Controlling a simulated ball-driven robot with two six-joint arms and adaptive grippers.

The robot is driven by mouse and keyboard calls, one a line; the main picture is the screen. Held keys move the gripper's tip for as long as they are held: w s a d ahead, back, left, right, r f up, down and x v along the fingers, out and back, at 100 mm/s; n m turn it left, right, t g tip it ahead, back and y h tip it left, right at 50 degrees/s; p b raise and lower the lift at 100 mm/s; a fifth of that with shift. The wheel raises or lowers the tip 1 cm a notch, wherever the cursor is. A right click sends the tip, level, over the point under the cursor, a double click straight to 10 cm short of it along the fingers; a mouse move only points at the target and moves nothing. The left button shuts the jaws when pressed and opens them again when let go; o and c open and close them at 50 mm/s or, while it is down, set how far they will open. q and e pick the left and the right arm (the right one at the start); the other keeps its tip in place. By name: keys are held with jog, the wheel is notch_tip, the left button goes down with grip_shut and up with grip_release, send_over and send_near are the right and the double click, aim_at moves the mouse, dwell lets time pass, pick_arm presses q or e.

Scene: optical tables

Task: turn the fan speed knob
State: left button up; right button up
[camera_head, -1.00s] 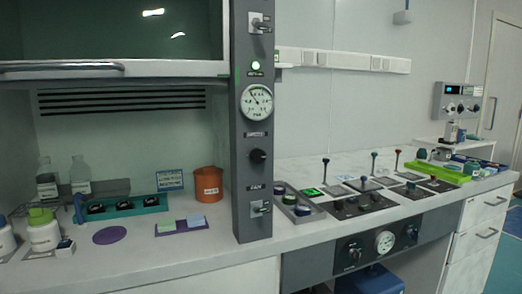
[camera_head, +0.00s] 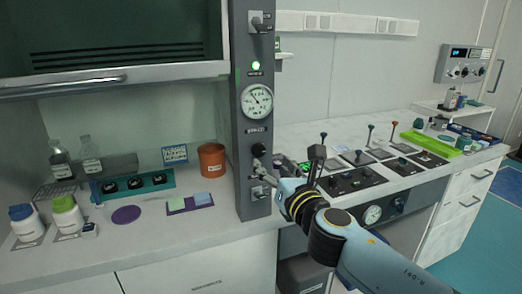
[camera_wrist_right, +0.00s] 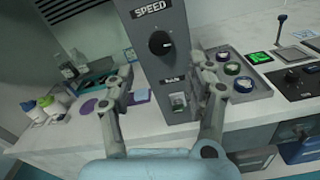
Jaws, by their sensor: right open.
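The fan speed knob (camera_head: 259,150) is a round black knob on the grey upright column, below a white gauge. In the right wrist view the knob (camera_wrist_right: 160,43) sits under a "SPEED" label, with a light pointer mark on its face. My right gripper (camera_head: 267,166) is in front of the column, just below the knob and partly over the column's lower part. In the right wrist view my right gripper (camera_wrist_right: 162,62) is open and empty, its fingers apart on either side of the column. The knob shows between and slightly beyond the fingertips. My left gripper is not in view.
A switch (camera_wrist_right: 178,102) is on the column below the knob. The gauge (camera_head: 257,102) and a green lamp (camera_head: 256,66) are above it. An orange pot (camera_head: 212,161) stands to the left. A tray of round items (camera_wrist_right: 238,77) lies to the right.

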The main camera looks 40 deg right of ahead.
aim_at(260, 153)
jog(key=x, duration=0.7)
jog(key=shift+w+d, duration=0.1)
jog(key=shift+w, duration=0.25)
grip_shut()
jog(key=shift+m, duration=0.3)
jog(key=shift+f+m+b, duration=0.1)
jog(key=shift+m+b, duration=0.4)
jog(key=shift+m, duration=0.7)
jog(key=shift+m+b, duration=0.4)
jog(key=shift+m, duration=1)
